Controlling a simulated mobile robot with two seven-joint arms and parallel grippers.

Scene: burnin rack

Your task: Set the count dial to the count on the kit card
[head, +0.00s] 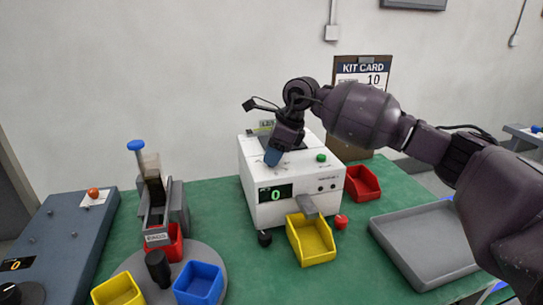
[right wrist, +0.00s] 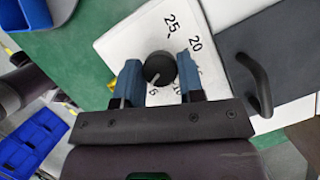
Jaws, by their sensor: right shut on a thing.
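The count dial (right wrist: 159,68) is a round black knob on the white top of the counting machine (right wrist: 120,45). My right gripper (right wrist: 160,80) is shut on it, with one blue finger on each side. Printed numbers 25 and 20 show beside the knob, and smaller marks are partly hidden by the fingers. A pale pointer line shows on the knob's lower side. In the head view my right gripper (head: 273,157) hides the dial on top of the machine (head: 262,213), whose green display reads 0. The kit card (head: 362,77) on the wall-side board reads 10. My left gripper is out of view.
A yellow bin (head: 318,256) stands under the machine's chute, with a red bin (head: 362,183) and a grey tray (head: 440,270) to the right. A dark handle (right wrist: 258,85) rises close to the right gripper. Left are a dispenser (head: 160,200) and a blue bin (head: 199,283).

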